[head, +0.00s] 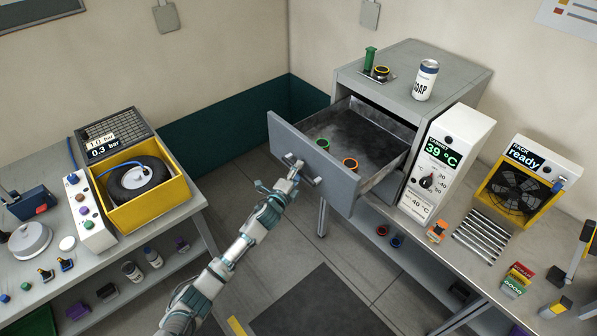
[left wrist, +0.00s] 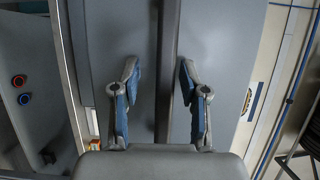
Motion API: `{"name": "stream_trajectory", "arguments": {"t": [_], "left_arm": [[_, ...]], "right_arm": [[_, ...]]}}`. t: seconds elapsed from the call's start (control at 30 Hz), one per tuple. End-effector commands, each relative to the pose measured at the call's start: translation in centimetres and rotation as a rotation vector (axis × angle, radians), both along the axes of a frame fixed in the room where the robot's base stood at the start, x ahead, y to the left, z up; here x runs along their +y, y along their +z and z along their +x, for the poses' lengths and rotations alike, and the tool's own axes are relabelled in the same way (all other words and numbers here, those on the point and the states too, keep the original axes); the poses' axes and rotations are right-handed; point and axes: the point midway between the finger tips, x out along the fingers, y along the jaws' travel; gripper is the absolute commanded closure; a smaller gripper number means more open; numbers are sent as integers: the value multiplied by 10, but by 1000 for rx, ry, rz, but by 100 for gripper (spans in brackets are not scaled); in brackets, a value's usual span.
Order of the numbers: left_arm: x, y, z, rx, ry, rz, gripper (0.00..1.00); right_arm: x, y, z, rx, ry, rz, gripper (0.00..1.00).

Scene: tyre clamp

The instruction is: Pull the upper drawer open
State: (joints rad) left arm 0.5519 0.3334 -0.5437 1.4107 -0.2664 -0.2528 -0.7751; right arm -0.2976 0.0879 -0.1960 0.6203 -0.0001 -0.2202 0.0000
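The upper drawer (head: 283,138) of the grey cabinet (head: 452,78) stands well out from the cabinet in the head view. Its inside shows, holding a green-rimmed round piece (head: 323,143) and an orange-rimmed one (head: 350,163). My left gripper (head: 288,172) is at the handle (head: 315,181) on the drawer's front. In the left wrist view, the fingers of my left gripper (left wrist: 160,85) are apart, one on each side of a dark upright bar (left wrist: 168,60). A gap shows at least on the left side of the bar. My right gripper is not seen.
A soap can (head: 425,80) and a green-handled tool (head: 370,60) stand on the cabinet top. A temperature unit (head: 447,160) and a fan rack (head: 520,185) are to the right. A left bench bears a yellow box (head: 172,207) with a tyre. Open floor lies between the benches.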

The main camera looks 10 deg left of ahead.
Motion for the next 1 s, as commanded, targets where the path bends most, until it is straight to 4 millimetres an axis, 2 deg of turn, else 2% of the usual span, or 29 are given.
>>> {"name": "stream_trajectory", "arguments": {"t": [0.13, 0.27, 0.37, 0.7, 0.83, 1.0], "left_arm": [[0, 2, 0, -2, 0, 0, 56], [3, 2, -6, -4, 0, 1, 56], [6, 1, -19, -4, 0, 2, 56], [27, -1, -90, 1, -1, 1, 56], [32, -2, -106, 1, 0, -1, 56], [34, -1, -114, 1, 0, -2, 56]], "right_arm": [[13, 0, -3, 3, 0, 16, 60], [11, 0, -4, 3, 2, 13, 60], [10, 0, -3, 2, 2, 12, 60], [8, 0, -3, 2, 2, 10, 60], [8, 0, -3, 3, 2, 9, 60], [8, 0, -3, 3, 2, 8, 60]]}}
